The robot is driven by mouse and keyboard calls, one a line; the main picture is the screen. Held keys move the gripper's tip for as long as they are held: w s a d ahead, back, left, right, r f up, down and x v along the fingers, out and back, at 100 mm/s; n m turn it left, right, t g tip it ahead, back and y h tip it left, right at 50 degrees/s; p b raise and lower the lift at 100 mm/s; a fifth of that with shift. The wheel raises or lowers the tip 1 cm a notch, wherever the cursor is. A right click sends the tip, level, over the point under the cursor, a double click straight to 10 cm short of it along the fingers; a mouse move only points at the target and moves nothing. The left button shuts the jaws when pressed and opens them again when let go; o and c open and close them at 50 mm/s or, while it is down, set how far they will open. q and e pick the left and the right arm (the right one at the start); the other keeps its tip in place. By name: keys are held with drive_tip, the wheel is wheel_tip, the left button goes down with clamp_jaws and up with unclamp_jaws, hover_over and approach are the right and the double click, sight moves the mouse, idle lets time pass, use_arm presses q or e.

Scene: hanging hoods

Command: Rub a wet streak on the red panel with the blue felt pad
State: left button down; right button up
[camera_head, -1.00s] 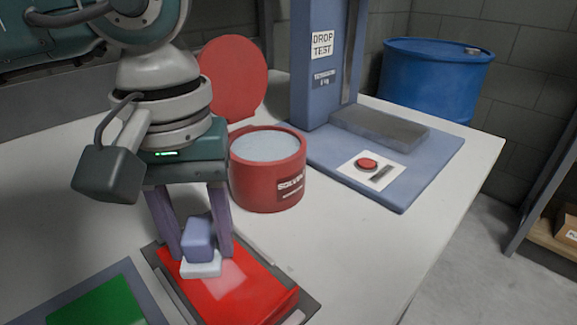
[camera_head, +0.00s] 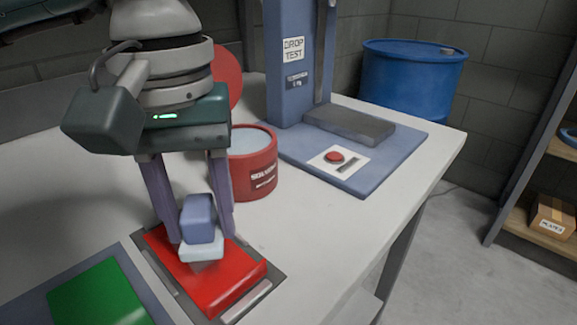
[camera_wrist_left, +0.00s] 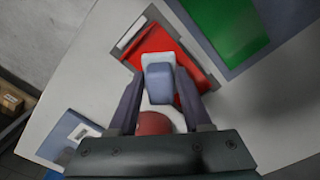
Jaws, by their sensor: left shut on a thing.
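The blue felt pad shows as a blue block (camera_head: 198,218) on a pale, whitish base (camera_head: 201,248). My left gripper (camera_head: 200,238) is shut on it, with a finger on either side. The red panel (camera_head: 222,289) lies in a grey frame on the table, directly below the pad. A greyish patch shows on the panel under the pad's near edge; I cannot tell whether it is wet or a shadow. I cannot tell whether the pad touches the panel. The left wrist view shows the pad (camera_wrist_left: 158,82) over the red panel (camera_wrist_left: 148,42). My right gripper is not in view.
A red solvent tub (camera_head: 254,178) stands just behind the panel, its round red lid (camera_head: 228,82) behind it. A green panel (camera_head: 98,295) lies to the left. A blue drop-test stand (camera_head: 375,165) is at the back right. Bare table lies right of the panel.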

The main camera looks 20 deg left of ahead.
use_arm(q)
drive_tip(key=shift+r+p, duration=0.95)
drive_tip(key=shift+r, duration=0.9)
